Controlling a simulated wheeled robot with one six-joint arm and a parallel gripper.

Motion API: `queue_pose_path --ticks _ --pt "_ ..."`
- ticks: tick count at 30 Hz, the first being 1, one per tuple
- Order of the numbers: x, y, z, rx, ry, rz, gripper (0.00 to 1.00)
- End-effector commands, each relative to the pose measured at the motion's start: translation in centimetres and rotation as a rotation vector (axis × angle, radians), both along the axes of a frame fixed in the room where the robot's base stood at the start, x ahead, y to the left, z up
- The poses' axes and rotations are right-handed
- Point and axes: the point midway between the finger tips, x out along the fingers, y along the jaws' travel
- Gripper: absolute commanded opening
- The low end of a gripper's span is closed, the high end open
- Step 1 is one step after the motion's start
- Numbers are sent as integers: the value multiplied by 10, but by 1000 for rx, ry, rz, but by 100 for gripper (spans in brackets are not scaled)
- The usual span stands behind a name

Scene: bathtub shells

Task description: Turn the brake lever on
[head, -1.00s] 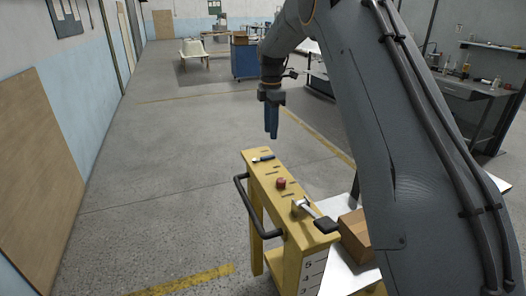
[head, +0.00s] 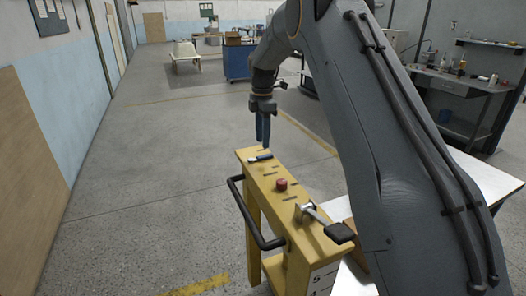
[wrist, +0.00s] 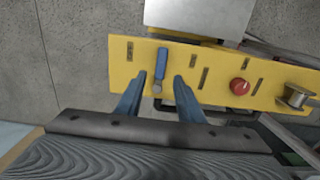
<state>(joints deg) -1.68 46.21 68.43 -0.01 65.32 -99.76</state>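A small lever with a blue handle and a metal pivot (head: 260,158) lies at the far end of a yellow panel (head: 270,177). In the wrist view this lever (wrist: 161,66) lies nearly lengthwise between my fingers, its handle pointing up the picture. My gripper (head: 264,143) hangs above the panel's far end with its fingers pointing down. In the wrist view my gripper (wrist: 160,77) is open, one finger on each side of the lever, with gaps and no visible contact. A larger metal lever with a dark grip (head: 339,232) is at the near end. No readable label names the brake lever.
A red knob (head: 282,185) stands mid-panel among several slots. A black handrail (head: 245,215) runs along the panel's left side. A pale surface (wrist: 198,17) lies beyond the panel in the wrist view. The floor to the left is clear.

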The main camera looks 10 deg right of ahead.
Motion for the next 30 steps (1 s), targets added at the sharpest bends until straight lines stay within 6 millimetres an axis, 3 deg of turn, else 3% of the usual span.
queue_pose_path --ticks 9,22,28,30 --pt "-1 -1 -46 -1 4 -2 34" --pt "0 -3 -59 0 1 -4 34" --pt "0 -3 -58 0 1 -3 2" --pt "0 -3 -58 0 1 -3 0"
